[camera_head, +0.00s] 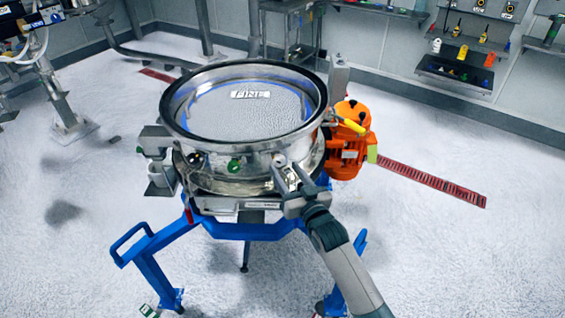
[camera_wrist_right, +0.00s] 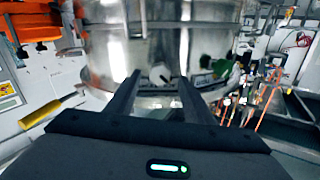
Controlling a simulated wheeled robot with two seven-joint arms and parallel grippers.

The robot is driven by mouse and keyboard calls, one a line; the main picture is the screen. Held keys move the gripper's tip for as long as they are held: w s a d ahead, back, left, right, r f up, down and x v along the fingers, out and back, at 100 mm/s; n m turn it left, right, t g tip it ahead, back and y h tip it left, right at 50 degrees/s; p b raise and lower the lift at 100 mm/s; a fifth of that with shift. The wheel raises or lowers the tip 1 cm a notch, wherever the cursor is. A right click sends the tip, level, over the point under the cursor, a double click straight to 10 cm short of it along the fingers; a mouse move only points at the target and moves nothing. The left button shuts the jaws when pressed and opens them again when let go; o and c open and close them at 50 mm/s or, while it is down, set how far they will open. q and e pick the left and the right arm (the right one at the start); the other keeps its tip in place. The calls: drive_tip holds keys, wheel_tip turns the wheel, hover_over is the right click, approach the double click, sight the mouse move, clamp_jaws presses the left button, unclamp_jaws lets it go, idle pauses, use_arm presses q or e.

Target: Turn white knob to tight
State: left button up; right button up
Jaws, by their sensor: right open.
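The round steel sifter (camera_head: 225,172) stands on a blue frame, with a mesh and lettering inside its open top. The white knob (camera_head: 279,159) is on the front of its wall. In the right wrist view the white knob (camera_wrist_right: 160,75) shows between and beyond the two dark fingertips. My right gripper (camera_head: 284,182) is open in front of the sifter wall, close to the knob. I cannot tell whether the fingers touch it. A green knob (camera_head: 235,165) sits to the left on the same wall. My left gripper is out of view.
Red floor strips (camera_head: 430,184) and a tool shelf (camera_head: 455,72) are farther off.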

sight(281, 163)
drive_tip(key=shift+x, duration=1.55)
drive_tip(key=c, duration=1.1)
drive_tip(key=shift+o, duration=0.2)
